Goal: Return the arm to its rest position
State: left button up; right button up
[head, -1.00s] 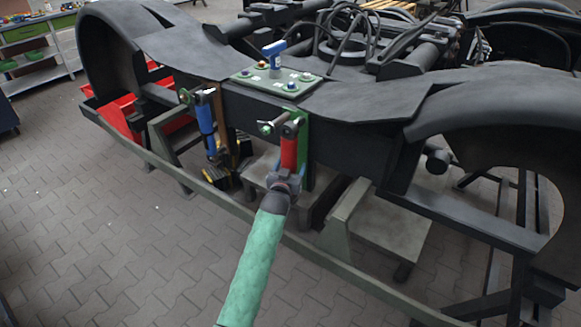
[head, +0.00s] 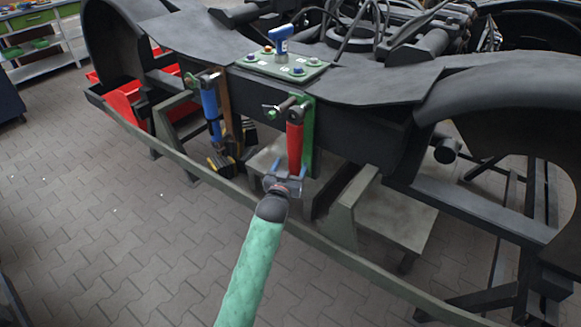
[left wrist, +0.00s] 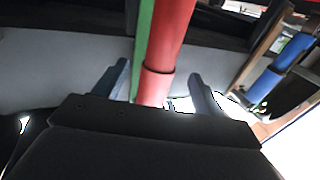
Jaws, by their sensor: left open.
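My left arm, in a green sleeve, reaches up from the bottom of the head view. Its gripper (head: 287,178) is open just below and in front of a red damper (head: 295,145) that hangs on a green bracket (head: 309,135). In the left wrist view the two fingers (left wrist: 155,88) stand apart on either side of the red damper (left wrist: 166,50). I cannot tell whether a finger touches it. My right gripper is not in view.
A blue damper (head: 210,108) hangs to the left and shows in the left wrist view (left wrist: 280,68). A green plate (head: 282,66) with a blue-handled tool (head: 281,38) lies on the dark bogie frame. A rail (head: 240,205) runs below. Paved floor (head: 90,220) is free at left.

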pick_arm(q)
jog(key=shift+f, duration=0.25)
jog(key=s+a+f+g, duration=0.1)
jog(key=f+g, duration=0.1)
jog(key=s+a+f+g+y, duration=0.1)
jog(key=s+a+f+g, duration=0.1)
jog(key=f, duration=0.1)
jog(key=s+a+f+g+y, duration=0.1)
jog(key=s+f+g, duration=0.1)
jog(key=shift+s+a+f+g, duration=0.15)
jog(key=shift+a+f+g, duration=0.05)
jog(key=shift+g, duration=0.1)
jog(key=s+a+f+g, duration=0.3)
jog(key=s+f, duration=0.5)
jog(key=s, duration=0.6)
jog(key=s+a+f+g+y, duration=0.1)
jog(key=s+a+f+g, duration=0.2)
jog(key=s+f, duration=0.6)
jog(key=s+a+f+n+g, duration=0.1)
jog(key=s+a+f+g, duration=0.2)
jog(key=s+f, duration=0.6)
jog(key=s+a, duration=0.2)
jog(key=s, duration=0.9)
jog(key=shift+s+a+f+y, duration=0.15)
jog(key=shift+a+y, duration=0.15)
jog(key=shift+a, duration=0.05)
